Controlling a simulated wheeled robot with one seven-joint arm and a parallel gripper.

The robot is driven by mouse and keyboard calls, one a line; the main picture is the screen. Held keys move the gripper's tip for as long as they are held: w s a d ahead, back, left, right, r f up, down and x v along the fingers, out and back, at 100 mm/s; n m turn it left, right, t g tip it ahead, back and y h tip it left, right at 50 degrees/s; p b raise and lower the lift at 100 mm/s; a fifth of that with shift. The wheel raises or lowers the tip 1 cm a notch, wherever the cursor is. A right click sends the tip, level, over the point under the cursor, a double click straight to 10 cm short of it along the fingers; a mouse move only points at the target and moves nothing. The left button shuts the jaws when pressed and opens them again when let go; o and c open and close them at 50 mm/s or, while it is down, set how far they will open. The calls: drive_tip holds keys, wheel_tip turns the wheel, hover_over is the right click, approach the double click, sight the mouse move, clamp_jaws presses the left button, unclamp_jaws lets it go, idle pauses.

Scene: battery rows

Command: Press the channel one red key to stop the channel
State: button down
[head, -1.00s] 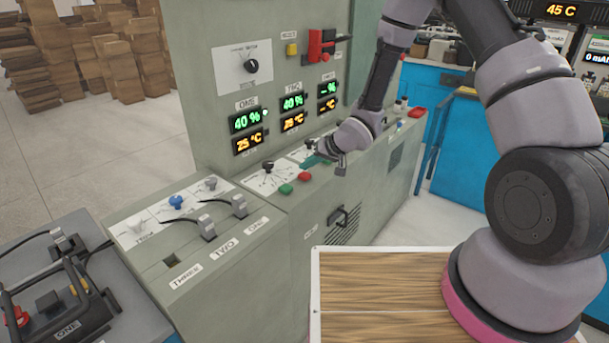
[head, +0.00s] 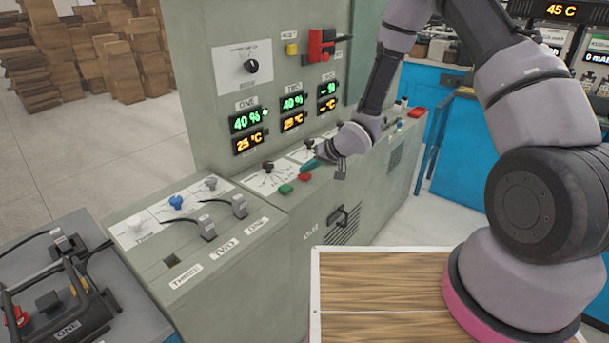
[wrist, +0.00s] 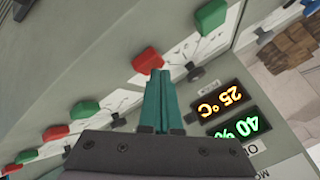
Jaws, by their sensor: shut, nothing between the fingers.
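The channel one red key (head: 304,177) sits on the console ledge, just right of the channel one green key (head: 286,189). In the wrist view the red key (wrist: 147,61) is directly ahead of my fingertips, with the green key (wrist: 210,14) beyond to the upper right. My gripper (head: 309,166) has teal fingers, shut and empty, with the tips right at the red key. They also show in the wrist view (wrist: 160,73), overlapping the key's lower edge; I cannot tell whether they touch it. The channel one display (head: 247,121) reads 40 % and 25 °C.
A black selector knob (head: 268,166) stands behind the keys. In the wrist view, another green key (wrist: 84,111) and a red key (wrist: 55,132) lie to the left. Cabled plugs (head: 207,228) occupy the lower left console. A wooden-topped surface (head: 380,285) lies in front.

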sight(307, 175)
drive_tip(key=shift+f, duration=0.25)
drive_tip(key=shift+r, duration=0.1)
idle(0.4)
drive_tip(key=shift+r, duration=0.75)
drive_tip(key=shift+r, duration=2.5)
